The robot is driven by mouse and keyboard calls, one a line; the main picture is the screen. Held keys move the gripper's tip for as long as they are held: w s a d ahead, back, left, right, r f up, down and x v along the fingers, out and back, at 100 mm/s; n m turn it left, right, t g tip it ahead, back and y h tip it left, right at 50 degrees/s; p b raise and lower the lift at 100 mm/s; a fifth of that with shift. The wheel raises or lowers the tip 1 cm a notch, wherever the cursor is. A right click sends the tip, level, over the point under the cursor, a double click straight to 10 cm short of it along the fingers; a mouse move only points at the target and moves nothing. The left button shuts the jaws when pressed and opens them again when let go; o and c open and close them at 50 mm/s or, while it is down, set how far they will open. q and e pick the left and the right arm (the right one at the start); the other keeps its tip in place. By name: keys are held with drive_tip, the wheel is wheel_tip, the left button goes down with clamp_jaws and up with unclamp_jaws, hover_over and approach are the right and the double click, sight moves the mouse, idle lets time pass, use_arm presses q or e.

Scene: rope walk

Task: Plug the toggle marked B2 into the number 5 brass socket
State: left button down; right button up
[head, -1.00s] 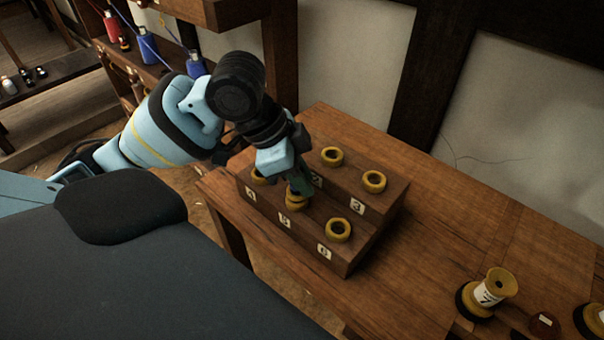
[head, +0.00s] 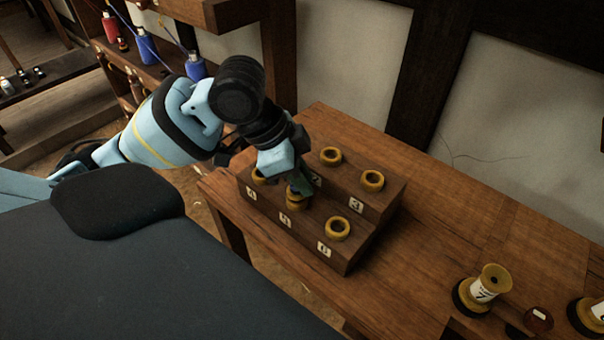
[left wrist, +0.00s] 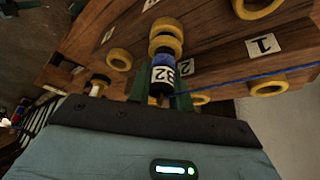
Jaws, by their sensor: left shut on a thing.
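The toggle (left wrist: 163,72) has a blue band and a white label that reads like B2 in the left wrist view, with a blue cord trailing right. My left gripper (head: 301,187) is shut on it; its green fingers also show in the left wrist view (left wrist: 160,97). The toggle stands over the front-middle brass socket (head: 297,204), whose plate (head: 285,220) looks like 5. Its far end meets or overlaps the brass rings there; I cannot tell how deep it sits. My right gripper is not in view.
The stepped wooden block (head: 345,258) stands on the table (head: 450,240). Brass sockets 3 (head: 372,181), 2 (head: 330,156) and 6 (head: 337,228) look empty. A spool marked 7 (head: 484,290) stands at right. A shelf with coloured bobbins (head: 146,47) is behind my arm.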

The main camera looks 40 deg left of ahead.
use_arm(q)
drive_tip(key=shift+f, duration=0.6)
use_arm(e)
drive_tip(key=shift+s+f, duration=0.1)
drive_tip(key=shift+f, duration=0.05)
use_arm(q)
drive_tip(key=c, duration=1.5)
unclamp_jaws()
drive_tip(key=shift+c, duration=0.2)
